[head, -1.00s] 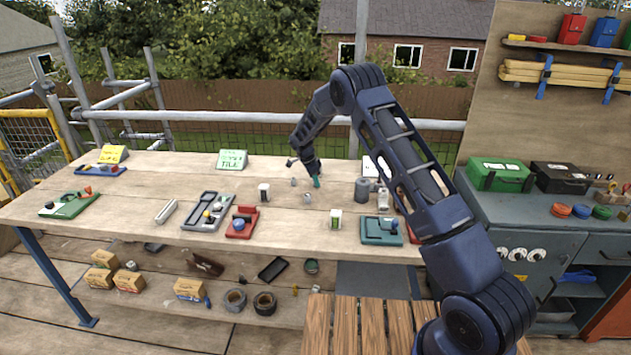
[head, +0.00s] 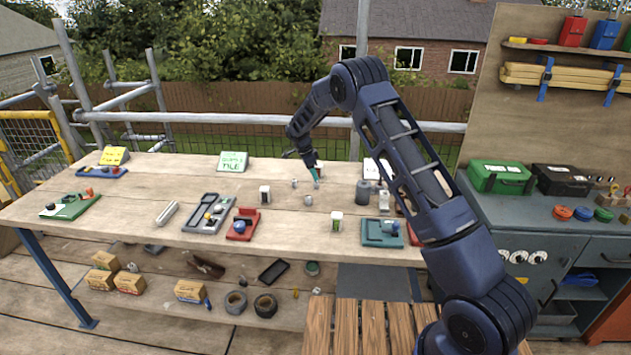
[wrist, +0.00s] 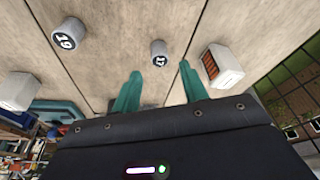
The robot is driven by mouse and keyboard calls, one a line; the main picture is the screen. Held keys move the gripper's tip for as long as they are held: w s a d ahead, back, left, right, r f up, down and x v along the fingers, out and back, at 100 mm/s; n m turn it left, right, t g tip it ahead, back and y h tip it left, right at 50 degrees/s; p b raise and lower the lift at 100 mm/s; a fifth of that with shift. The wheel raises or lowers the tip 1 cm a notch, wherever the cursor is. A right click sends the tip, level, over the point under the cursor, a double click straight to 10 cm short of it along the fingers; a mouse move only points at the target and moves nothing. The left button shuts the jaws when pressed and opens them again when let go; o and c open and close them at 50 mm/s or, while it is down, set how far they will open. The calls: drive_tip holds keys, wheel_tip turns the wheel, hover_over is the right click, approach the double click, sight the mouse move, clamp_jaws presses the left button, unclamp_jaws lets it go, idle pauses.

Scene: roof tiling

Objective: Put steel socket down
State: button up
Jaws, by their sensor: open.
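A small steel socket marked 17 stands upright on the bench in the wrist view (wrist: 159,52), just beyond my fingertips and apart from them. It seems to be the small grey cylinder (head: 317,184) right under my gripper in the head view. My gripper (head: 314,172) is open and empty, its two teal fingers spread in the wrist view (wrist: 160,72). A larger socket marked 19 (wrist: 66,36) stands to the left in the wrist view. Two other small grey cylinders, one further left (head: 294,183) and one nearer (head: 308,200), stand close by in the head view.
A white block with an orange face (wrist: 222,66) stands close to the right finger in the wrist view. A dark grey cylinder (head: 363,192) and a teal tray (head: 381,233) are on the bench (head: 150,235). Bare wood lies left of the sockets.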

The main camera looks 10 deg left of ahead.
drive_tip(key=w+v, duration=0.1)
drive_tip(key=v, duration=0.5)
drive_tip(key=s+d+r+n+y, duration=0.1)
drive_tip(key=s+d+r, duration=0.2)
drive_tip(key=d+r, duration=0.5)
drive_tip(key=s+d+r+n+y, duration=0.1)
drive_tip(key=s+d+r+n, duration=0.15)
drive_tip(key=d+r, duration=0.6)
drive_tip(key=s+d+r+n, duration=0.2)
drive_tip(key=s+d+r, duration=0.8)
drive_tip(key=s+d, duration=0.15)
drive_tip(key=s+d+r+n+t+y, duration=0.1)
drive_tip(key=s+d+r+n, duration=0.1)
drive_tip(key=s+d, duration=0.45)
drive_tip(key=s+d+r+n+t, duration=0.15)
drive_tip(key=s+d, duration=0.25)
drive_tip(key=s, duration=0.6)
drive_tip(key=s+d+f+n, duration=0.2)
drive_tip(key=s, duration=0.6)
drive_tip(key=s+d+f+n, duration=0.2)
drive_tip(key=s, duration=0.6)
drive_tip(key=shift+s+d+f+t, duration=0.15)
drive_tip(key=shift+s+d+t, duration=0.05)
drive_tip(key=shift+d+t, duration=0.25)
drive_tip(key=shift+o, duration=0.8)
